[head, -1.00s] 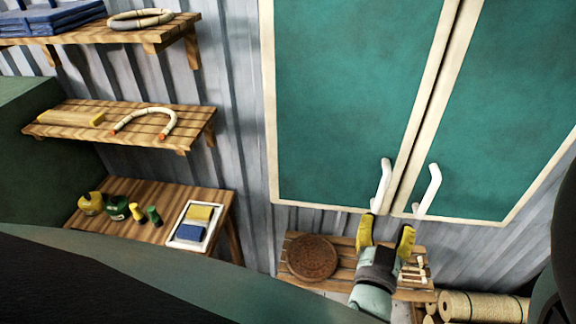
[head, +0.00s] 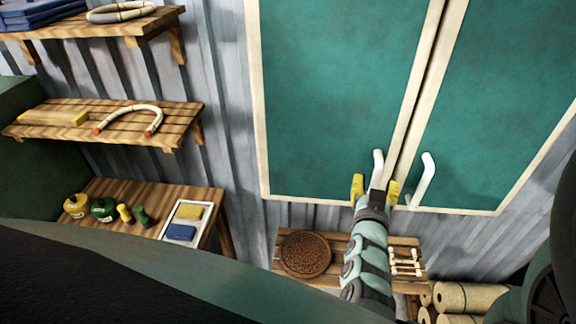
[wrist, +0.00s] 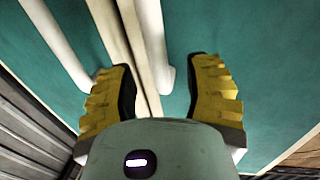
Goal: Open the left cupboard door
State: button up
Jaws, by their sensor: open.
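The left cupboard door (head: 320,90) is a green panel with a cream frame and looks shut. Its white handle (head: 377,164) stands near the lower right corner. My gripper (head: 375,186) is open, with its yellow fingers either side of the lower part of this handle in the head view. In the wrist view, a white handle (wrist: 148,45) reaches down between the open fingers; I cannot tell whether they touch it. The right door (head: 500,100) also looks shut. Its handle (head: 422,180) is just right of the gripper, and another handle (wrist: 58,42) lies outside the fingers in the wrist view.
A low wooden bench (head: 343,246) below the cupboard holds a round brown woven mat (head: 306,254) and small pale pieces. Rolls of material (head: 470,297) lie at lower right. Wooden shelves (head: 110,120) and a side table (head: 110,190) stand at left.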

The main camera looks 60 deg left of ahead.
aim_at(376, 179)
jog(key=shift+x, duration=1.6)
jog(key=shift+d, duration=0.15)
jog(key=shift+o, duration=0.4)
grip_shut()
